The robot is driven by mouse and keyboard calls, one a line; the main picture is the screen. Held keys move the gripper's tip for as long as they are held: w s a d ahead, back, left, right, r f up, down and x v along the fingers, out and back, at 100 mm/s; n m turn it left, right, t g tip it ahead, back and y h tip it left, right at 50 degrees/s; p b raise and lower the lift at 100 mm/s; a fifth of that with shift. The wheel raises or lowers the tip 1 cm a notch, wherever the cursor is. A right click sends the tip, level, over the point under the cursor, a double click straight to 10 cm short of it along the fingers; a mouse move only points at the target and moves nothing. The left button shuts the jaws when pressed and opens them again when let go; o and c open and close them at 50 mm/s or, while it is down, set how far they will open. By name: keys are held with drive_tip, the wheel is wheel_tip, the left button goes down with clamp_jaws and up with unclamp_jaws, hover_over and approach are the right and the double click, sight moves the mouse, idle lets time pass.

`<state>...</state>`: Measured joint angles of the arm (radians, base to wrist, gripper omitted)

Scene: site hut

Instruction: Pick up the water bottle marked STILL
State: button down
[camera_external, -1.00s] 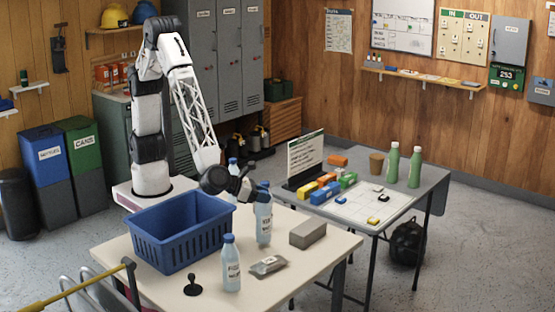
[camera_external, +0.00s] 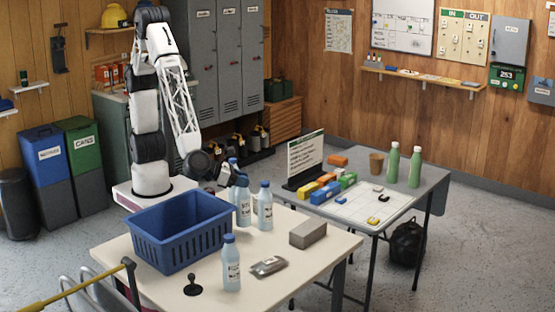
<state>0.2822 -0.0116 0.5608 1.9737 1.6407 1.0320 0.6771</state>
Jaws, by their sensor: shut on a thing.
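Several clear water bottles with blue caps stand on the light table. One (camera_external: 231,270) is at the front, one (camera_external: 265,212) is right of the blue crate, and one (camera_external: 233,166) is partly hidden at the back. My gripper (camera_external: 239,182) is at the upper part of another bottle (camera_external: 244,208), between the crate and the right bottle, and is shut on it. That bottle looks upright; I cannot tell whether it touches the table. The labels are too small to read, so I cannot tell which is marked STILL.
A blue crate (camera_external: 178,238) stands left of the bottles. A grey block (camera_external: 308,233), a flat grey item (camera_external: 268,266) and a black stamp-like object (camera_external: 193,286) lie on the table. A grey side table (camera_external: 425,181) behind holds blocks, a sign and green bottles.

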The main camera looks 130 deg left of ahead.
drive_tip(key=shift+s+a+r, duration=0.1)
drive_tip(key=shift+s+r, duration=0.05)
drive_tip(key=shift+s, duration=1.15)
drive_tip(key=shift+s+a+r, duration=0.1)
drive_tip(key=shift+s+r, duration=0.05)
drive_tip(key=shift+s, duration=1.1)
drive_tip(key=shift+r, duration=0.1)
